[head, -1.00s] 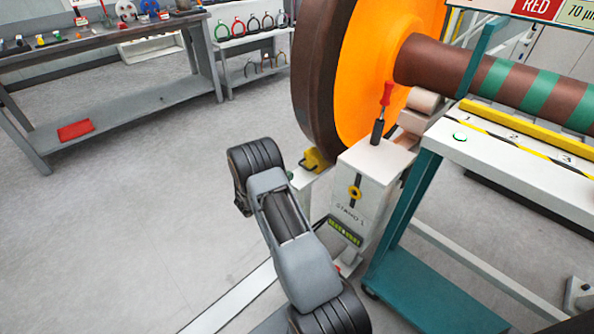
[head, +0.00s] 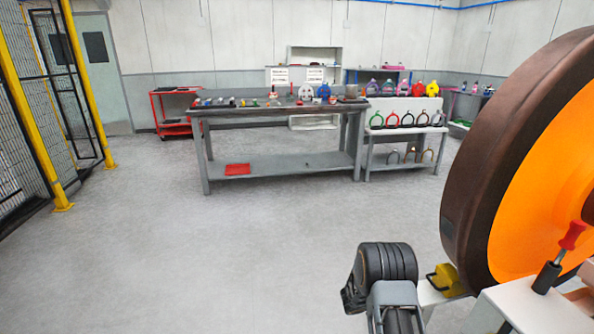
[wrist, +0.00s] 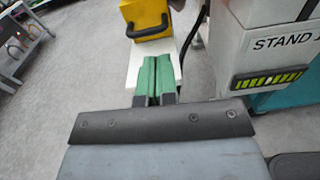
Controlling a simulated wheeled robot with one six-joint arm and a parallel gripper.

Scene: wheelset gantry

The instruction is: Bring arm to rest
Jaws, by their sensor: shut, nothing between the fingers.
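My arm shows at the bottom right of the head view, folded in front of the wheelset stand. My gripper (wrist: 153,82) shows in the wrist view with its two green fingers together and nothing between them. It points toward a white rail (wrist: 140,68) beside the stand, and I cannot tell whether it touches the rail. In the head view the fingers are hidden.
The large brown and orange wheel (head: 530,170) stands close on the right. A yellow block (head: 447,279) with a black handle sits at its foot, near a red-handled tool (head: 560,257). A grey workbench (head: 275,110) stands at the back. Yellow-posted fencing (head: 85,80) is left; the middle floor is clear.

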